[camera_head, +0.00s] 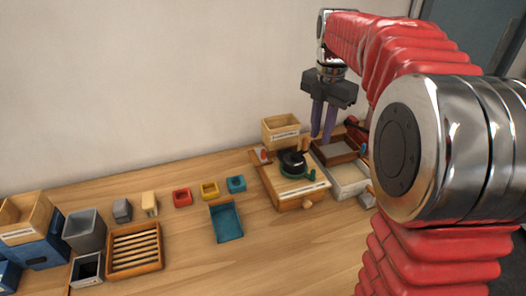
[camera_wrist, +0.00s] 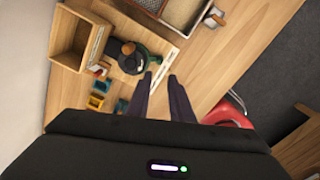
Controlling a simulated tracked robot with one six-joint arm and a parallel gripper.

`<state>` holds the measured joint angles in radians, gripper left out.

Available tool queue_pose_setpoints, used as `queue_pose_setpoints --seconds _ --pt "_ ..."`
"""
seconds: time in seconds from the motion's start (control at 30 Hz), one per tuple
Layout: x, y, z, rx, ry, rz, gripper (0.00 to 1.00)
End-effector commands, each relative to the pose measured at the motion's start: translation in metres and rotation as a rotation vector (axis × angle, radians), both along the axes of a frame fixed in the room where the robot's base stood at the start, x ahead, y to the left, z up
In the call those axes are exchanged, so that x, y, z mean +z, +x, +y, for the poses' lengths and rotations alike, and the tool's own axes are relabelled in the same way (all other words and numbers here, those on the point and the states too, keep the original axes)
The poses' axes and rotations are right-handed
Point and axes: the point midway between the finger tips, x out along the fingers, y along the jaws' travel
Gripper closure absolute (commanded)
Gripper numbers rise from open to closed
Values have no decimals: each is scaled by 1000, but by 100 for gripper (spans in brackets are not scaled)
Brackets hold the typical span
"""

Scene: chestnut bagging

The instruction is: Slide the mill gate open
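The mill (camera_head: 291,163) is a dark round body with a green ring on a wooden base (camera_head: 290,199), at the right part of the table. It also shows in the wrist view (camera_wrist: 128,62), beside a pale strip with markings. A small red part (camera_head: 264,156) sits at the base's left side, and a wooden knob (camera_head: 307,204) at its front. I cannot tell which part is the gate or how far it is open. My gripper (camera_head: 321,137) is above and behind the mill, pointing down. Its two purple fingers (camera_wrist: 162,77) are apart with nothing between them.
An open wooden box (camera_head: 281,131) stands behind the mill. Trays (camera_head: 347,190) lie to its right. A slatted wooden tray (camera_head: 134,271) and bins are further left. The front table is clear.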

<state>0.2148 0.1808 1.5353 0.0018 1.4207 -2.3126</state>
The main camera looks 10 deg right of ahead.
Motion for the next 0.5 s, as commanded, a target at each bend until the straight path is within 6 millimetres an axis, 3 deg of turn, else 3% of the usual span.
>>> queue_pose_setpoints --seconds 0.27,0.5 --pt "5 -10 8 -91 -3 -23 80" --pt "13 -41 28 -367 2 -88 80"
